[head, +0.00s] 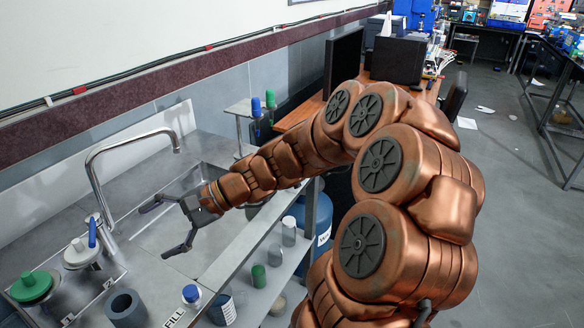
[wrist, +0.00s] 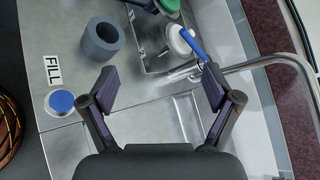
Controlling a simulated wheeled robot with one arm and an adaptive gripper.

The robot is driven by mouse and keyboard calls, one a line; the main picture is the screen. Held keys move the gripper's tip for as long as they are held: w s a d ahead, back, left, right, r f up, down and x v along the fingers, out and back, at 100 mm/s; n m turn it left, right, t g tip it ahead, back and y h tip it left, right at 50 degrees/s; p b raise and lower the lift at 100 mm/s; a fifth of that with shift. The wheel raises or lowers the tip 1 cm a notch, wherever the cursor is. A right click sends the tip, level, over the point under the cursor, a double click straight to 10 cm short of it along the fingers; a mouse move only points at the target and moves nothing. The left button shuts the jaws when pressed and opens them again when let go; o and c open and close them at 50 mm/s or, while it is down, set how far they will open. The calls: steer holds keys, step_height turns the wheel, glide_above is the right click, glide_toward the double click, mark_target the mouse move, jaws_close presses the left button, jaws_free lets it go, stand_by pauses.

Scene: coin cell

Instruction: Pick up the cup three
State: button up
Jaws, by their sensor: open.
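My gripper (head: 164,227) is open and empty above the steel sink counter. Its two spread fingers also show in the wrist view (wrist: 158,78). A dark grey, thick-walled hollow cup (head: 126,309) stands upright on the counter at the lower left of the head view. In the wrist view the cup (wrist: 103,38) is beyond the left fingertip, apart from it. No number is readable on it, so I cannot tell whether it is cup three. Several small cylinders, one of them green (head: 258,276), stand on a lower shelf.
A curved faucet (head: 95,165) rises behind the sink basin (head: 165,235). A green-topped container (head: 32,286) and a white-lidded one (head: 80,253) stand at left. A blue cap (head: 192,294) is beside the FILL label (head: 174,319). The floor at right is mostly open.

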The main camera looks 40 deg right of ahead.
steer(key=w+d+f+m+t+h+b, duration=0.15)
steer(key=w+d+m+t, duration=0.3)
steer(key=d, duration=0.65)
steer(key=w+d+f+m+t+h, duration=0.15)
steer(key=w+d+m+t, duration=0.35)
steer(key=d, duration=0.5)
steer(key=shift+s+d+f+m+t+h, duration=0.45)
steer(key=shift+d+f+m+h, duration=1.35)
steer(key=shift+d, duration=2.55)
steer(key=shift+s+d+f+m+t+h, duration=0.4)
steer(key=shift+d+f+m+h, duration=0.75)
steer(key=shift+d+m+h, duration=2.3)
steer(key=shift+s+d+f+m+t+h, duration=0.45)
steer(key=shift+d+f+m, duration=1.2)
steer(key=shift+d, duration=3.65)
steer(key=shift+w+d+p, duration=0.2)
steer(key=shift+w+p, duration=0.1)
steer(key=shift+w, duration=1.85)
steer(key=shift+c, duration=0.3)
steer(key=c, duration=1.4)
steer(key=shift+r, duration=0.25)
steer(key=shift+c, duration=0.2)
